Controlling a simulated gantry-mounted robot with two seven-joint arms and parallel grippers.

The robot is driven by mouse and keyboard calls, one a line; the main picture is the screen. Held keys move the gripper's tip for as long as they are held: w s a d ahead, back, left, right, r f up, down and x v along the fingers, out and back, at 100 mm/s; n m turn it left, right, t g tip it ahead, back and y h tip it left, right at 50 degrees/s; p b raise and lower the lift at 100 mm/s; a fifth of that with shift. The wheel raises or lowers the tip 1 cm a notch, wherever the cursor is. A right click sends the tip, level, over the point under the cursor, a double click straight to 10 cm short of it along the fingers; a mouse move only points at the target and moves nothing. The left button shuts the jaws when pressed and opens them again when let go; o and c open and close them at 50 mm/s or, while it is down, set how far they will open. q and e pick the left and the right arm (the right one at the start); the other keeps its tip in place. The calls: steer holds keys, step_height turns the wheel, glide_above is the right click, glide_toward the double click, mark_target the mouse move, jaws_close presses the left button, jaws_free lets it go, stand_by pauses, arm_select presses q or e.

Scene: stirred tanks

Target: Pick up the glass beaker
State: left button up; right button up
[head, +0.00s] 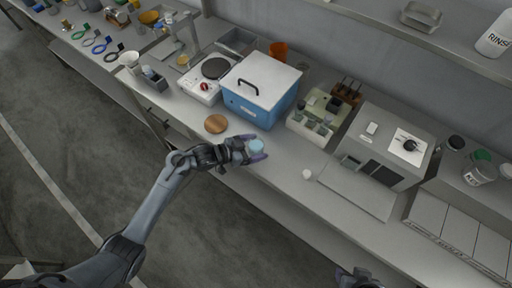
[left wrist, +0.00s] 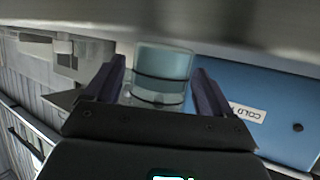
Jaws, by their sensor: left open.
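The glass beaker (head: 256,147) is a small clear cup with pale blue contents, standing near the front edge of the bench. My left gripper (head: 254,150) is open, with one finger on each side of the beaker. In the left wrist view the beaker (left wrist: 162,75) sits between the two dark purple fingers of my left gripper (left wrist: 162,90), with a dark ring around it. I cannot tell whether either finger touches it. Part of my right gripper (head: 358,280) shows at the bottom edge of the head view; its fingers are not clear.
A blue box with a white lid (head: 262,82) stands just behind the beaker; its "COLD" label shows in the left wrist view. A round wooden disc (head: 216,124) lies to the left. A hotplate (head: 207,78) is farther back.

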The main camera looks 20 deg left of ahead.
mark_target(262, 140)
arm_select(q)
steer(key=shift+x, duration=0.95)
steer(key=c, duration=1.1)
steer(key=shift+r, duration=0.6)
steer(key=r, duration=0.1)
steer(key=d+r, duration=0.1)
steer(key=r, duration=0.1)
steer(key=shift+w+r+p, duration=0.15)
steer(key=shift+r+p, duration=0.1)
steer(key=shift+p, duration=0.05)
steer(key=w+d+r, duration=0.4)
steer(key=d+r, duration=0.2)
steer(key=d, duration=0.3)
steer(key=shift+w+d, duration=0.2)
steer(key=shift+d, duration=0.1)
